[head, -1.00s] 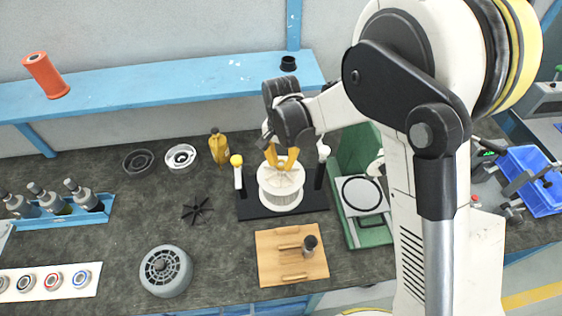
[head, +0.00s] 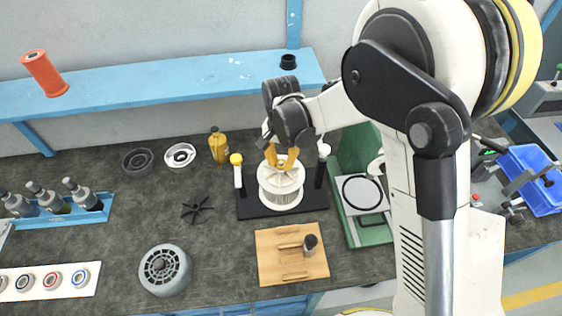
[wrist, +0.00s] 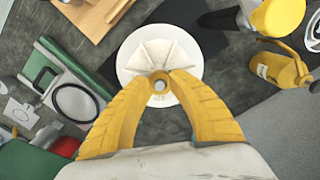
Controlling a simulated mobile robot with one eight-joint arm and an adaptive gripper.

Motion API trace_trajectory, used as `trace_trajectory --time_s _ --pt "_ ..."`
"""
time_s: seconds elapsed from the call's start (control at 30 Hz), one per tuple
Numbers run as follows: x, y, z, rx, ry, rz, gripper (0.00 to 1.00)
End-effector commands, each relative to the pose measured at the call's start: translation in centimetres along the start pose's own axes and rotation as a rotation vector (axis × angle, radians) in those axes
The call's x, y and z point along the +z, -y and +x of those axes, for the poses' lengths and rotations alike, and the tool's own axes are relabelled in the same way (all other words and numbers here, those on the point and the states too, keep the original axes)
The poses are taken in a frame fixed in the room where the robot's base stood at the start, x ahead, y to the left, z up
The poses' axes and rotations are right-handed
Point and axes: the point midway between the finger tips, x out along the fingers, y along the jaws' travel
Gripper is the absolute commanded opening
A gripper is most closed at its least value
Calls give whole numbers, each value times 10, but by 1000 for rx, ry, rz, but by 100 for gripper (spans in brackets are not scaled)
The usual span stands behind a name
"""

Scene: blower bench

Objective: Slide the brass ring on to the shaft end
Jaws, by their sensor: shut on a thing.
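My gripper (head: 283,163) is over the white, round, ribbed blower part (head: 281,196) on the black stand, fingers pointing down. In the wrist view, my gripper (wrist: 160,84) has its two yellow fingers closed around a small brownish ring, the brass ring (wrist: 159,75). A pale round shaft end (wrist: 159,86) shows in the middle of the ring, over the centre of the white disc (wrist: 187,88). How far the ring sits on the shaft cannot be told. In the head view the fingers hide the ring and the shaft end.
The black stand (head: 246,208) has upright posts at both sides, one with a yellow knob (head: 236,159). A wooden tray (head: 270,266) lies in front, and a green fixture (head: 368,234) stands to the right. A yellow bottle (head: 218,146) stands behind left.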

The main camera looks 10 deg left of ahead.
Motion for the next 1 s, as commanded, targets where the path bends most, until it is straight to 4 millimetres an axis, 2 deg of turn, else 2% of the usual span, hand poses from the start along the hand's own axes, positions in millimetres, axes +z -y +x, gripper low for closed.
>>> trace_trajectory --time_s 0.33,0.37,0.4,0.43,0.77,0.87,1.0 --pt "0 0 2 0 0 0 0" --pt "0 0 2 0 0 0 32" --pt "0 0 2 0 0 0 44" --pt "0 0 2 0 0 0 47" --pt "0 0 0 0 0 0 47" --pt "0 0 -11 0 0 0 47" --pt "0 0 -40 0 0 0 47"
